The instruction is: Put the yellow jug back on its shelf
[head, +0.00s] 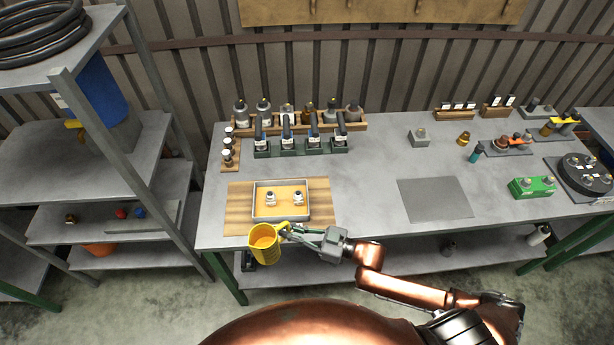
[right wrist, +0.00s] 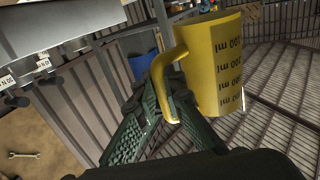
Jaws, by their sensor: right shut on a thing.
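The yellow jug (head: 266,243) is held in the air at the front edge of the workbench, near its left end. My right gripper (head: 287,231) is shut on the jug's handle, on the jug's right side. In the right wrist view the jug (right wrist: 215,65) looks upside down with dark volume marks on its side, and the green fingers (right wrist: 172,98) close around its handle. My left gripper is not in view. A grey shelf unit (head: 150,140) stands at the left; which of its boards is the jug's own I cannot tell.
A tray (head: 282,219) with two small parts sits on a wooden board (head: 238,205) just behind the jug. Bottle racks (head: 300,150) stand behind that. A blue barrel (head: 95,95) stands on the shelf unit, whose front post (head: 130,165) faces the bench.

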